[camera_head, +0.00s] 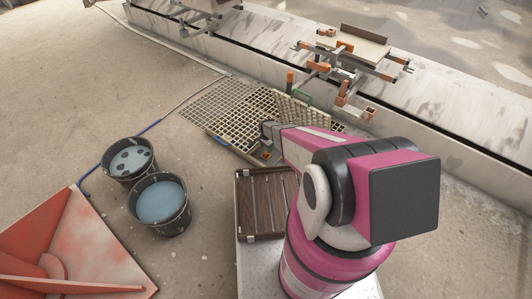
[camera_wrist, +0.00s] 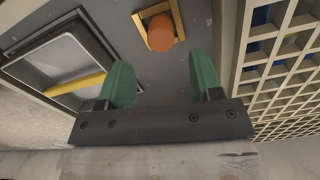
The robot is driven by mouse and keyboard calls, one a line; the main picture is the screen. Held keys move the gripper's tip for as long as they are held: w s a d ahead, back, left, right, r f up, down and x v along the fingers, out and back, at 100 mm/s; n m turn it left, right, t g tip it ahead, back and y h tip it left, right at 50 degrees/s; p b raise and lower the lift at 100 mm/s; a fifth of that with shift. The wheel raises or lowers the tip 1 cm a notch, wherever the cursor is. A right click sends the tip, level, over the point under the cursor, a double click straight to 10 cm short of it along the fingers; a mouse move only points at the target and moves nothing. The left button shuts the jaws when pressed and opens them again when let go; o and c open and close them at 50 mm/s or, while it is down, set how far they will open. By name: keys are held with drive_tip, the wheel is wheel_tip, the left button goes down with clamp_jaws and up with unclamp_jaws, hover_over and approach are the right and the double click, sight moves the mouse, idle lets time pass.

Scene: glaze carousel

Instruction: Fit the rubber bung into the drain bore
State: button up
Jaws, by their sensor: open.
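An orange-brown round-topped piece, which looks like the rubber bung (camera_wrist: 160,32), sits within a yellow square frame (camera_wrist: 178,22) on a dark grey surface in the wrist view. My gripper (camera_wrist: 160,72) is open and empty, its two green fingers apart. The bung shows just beyond the fingertips and roughly centred between them, apart from both. In the head view a small orange spot (camera_head: 266,155) shows beside my gripper (camera_head: 265,137), whose fingers are hard to make out. I cannot pick out the drain bore in either view.
A recessed tray (camera_wrist: 30,70) with a yellow bar (camera_wrist: 78,88) lies left of my fingers; a cream grating (camera_wrist: 285,85) is close on the right. The head view shows two buckets (camera_head: 158,203), a brown slatted crate (camera_head: 243,208) and a long pale wall (camera_head: 440,150).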

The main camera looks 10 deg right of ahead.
drive_tip(key=s+d+r+n, duration=0.1)
drive_tip(key=s+r, duration=0.2)
drive_tip(key=r, duration=0.6)
drive_tip(key=s+d+r+n, duration=0.1)
drive_tip(key=s+r+n, duration=0.15)
drive_tip(key=r, duration=0.55)
drive_tip(key=s+d+r+n, duration=0.1)
drive_tip(key=s+d+r, duration=0.15)
drive_tip(key=r, duration=0.65)
drive_tip(key=s+d+r+n, duration=0.3)
drive_tip(key=s+r+n, duration=0.3)
drive_tip(key=s+r, duration=1.1)
wheel_tip(320, 180, up, 4)
drive_tip(key=shift+f, duration=0.1)
drive_tip(key=shift+d, duration=0.1)
